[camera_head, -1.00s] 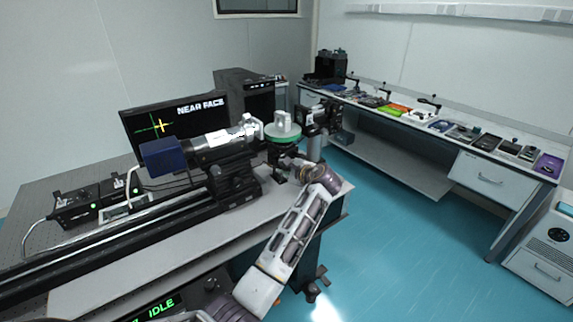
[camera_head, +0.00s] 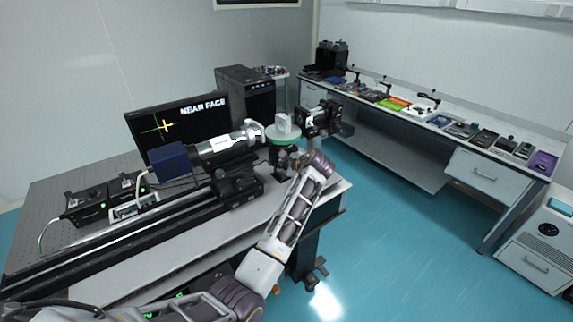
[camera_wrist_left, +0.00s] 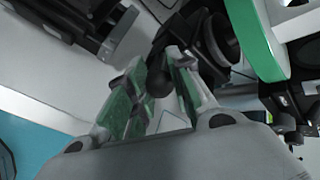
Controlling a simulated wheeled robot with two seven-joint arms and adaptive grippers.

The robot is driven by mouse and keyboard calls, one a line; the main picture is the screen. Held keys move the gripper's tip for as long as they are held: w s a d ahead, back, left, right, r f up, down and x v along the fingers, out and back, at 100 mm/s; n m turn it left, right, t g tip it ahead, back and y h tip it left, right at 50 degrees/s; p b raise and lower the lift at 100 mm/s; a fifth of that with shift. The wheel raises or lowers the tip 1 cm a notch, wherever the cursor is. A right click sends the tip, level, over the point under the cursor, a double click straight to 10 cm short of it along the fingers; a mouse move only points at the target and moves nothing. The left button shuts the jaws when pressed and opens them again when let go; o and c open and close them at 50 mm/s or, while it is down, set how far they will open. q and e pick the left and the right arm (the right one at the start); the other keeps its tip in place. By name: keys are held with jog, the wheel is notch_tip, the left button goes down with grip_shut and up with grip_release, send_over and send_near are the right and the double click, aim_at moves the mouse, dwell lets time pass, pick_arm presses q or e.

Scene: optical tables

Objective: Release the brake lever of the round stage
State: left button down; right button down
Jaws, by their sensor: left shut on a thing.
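The round stage (camera_head: 284,132) has a green rim and a pale block on top, at the far right end of the bench. Its green rim also shows at the upper right of the left wrist view (camera_wrist_left: 256,40). A dark lever with a round black knob (camera_wrist_left: 159,82), which looks like the brake lever, sits between the fingers of my left gripper (camera_wrist_left: 158,90). The green-padded fingers are shut on it. In the head view my left gripper (camera_head: 287,160) is small and dark, just below the stage. My right gripper is not in view.
A silver cylindrical instrument (camera_head: 222,143) on a rail points toward the stage from the left. A monitor (camera_head: 180,122) reading NEAR FACE stands behind it. A black mount (camera_head: 320,118) is right of the stage. Open blue floor (camera_head: 400,240) lies to the right.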

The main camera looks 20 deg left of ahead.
pick_arm(q)
jog(key=shift+r+p, duration=0.3)
jog(key=shift+p, duration=0.05)
jog(key=shift+w+a+r+g+h+p, duration=0.1)
jog(key=shift+a+r+g+h+p, duration=0.05)
jog(key=shift+g+h+p, duration=0.45)
jog(key=shift+r, duration=0.1)
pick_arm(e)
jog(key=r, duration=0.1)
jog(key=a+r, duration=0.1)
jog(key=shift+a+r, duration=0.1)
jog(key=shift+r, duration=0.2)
pick_arm(q)
jog(key=shift+w+h+p, duration=0.1)
jog(key=shift+h+p, duration=0.2)
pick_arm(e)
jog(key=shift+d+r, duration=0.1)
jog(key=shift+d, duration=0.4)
pick_arm(q)
jog(key=c, duration=1.2)
grip_release()
jog(key=shift+c, duration=0.2)
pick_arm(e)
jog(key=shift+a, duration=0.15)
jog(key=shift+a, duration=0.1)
pick_arm(q)
jog(key=shift+r, duration=0.1)
